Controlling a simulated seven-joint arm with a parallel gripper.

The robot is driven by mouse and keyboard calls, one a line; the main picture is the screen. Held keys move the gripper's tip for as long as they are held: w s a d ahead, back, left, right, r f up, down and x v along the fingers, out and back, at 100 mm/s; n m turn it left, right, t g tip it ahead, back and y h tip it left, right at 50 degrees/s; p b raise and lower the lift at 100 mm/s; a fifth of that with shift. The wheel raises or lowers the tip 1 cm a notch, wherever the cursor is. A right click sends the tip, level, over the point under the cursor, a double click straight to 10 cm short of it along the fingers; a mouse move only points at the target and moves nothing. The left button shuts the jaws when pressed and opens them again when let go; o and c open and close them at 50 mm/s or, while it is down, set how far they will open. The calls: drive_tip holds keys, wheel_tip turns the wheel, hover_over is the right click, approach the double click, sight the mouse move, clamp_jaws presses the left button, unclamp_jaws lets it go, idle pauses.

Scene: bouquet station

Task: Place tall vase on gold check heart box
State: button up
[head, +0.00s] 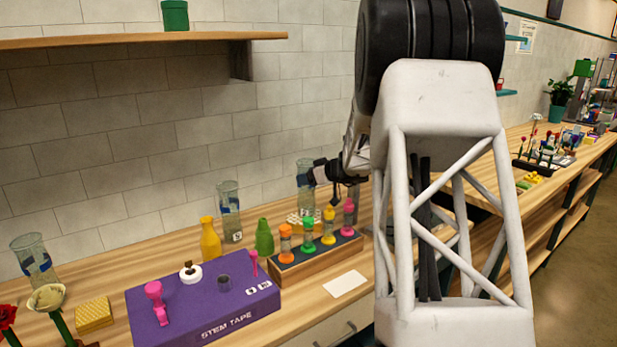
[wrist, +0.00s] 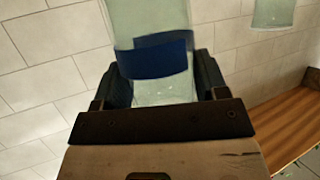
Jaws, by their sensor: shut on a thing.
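My gripper (head: 318,174) is shut on a tall clear glass vase (head: 305,201) with a blue band, at the back of the counter. The vase looks upright. In the wrist view, my gripper (wrist: 158,88) has a finger on each side of the vase (wrist: 150,20) at its blue band. A gold check box (head: 293,217) shows in part just below the vase; I cannot tell its shape or whether the vase touches it. Another gold check box (head: 93,315) lies at the front left.
Similar glass vases stand at the back (head: 229,205) and far left (head: 35,258). A yellow bottle (head: 210,242), a green bottle (head: 264,238) and a rack (head: 315,255) of colourful bottles stand close in front. A purple stem tape box (head: 205,305) fills the front. A shelf (head: 120,40) hangs above left.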

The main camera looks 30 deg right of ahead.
drive_tip(key=o, duration=1.7)
drive_tip(key=shift+f, duration=0.1)
drive_tip(key=shift+c, duration=0.2)
drive_tip(key=shift+s, duration=0.1)
drive_tip(key=shift+v, duration=0.95)
wheel_tip(320, 180, up, 8)
drive_tip(key=shift+s+d, duration=0.2)
drive_tip(key=shift+s, duration=0.2)
drive_tip(key=shift+f, duration=0.15)
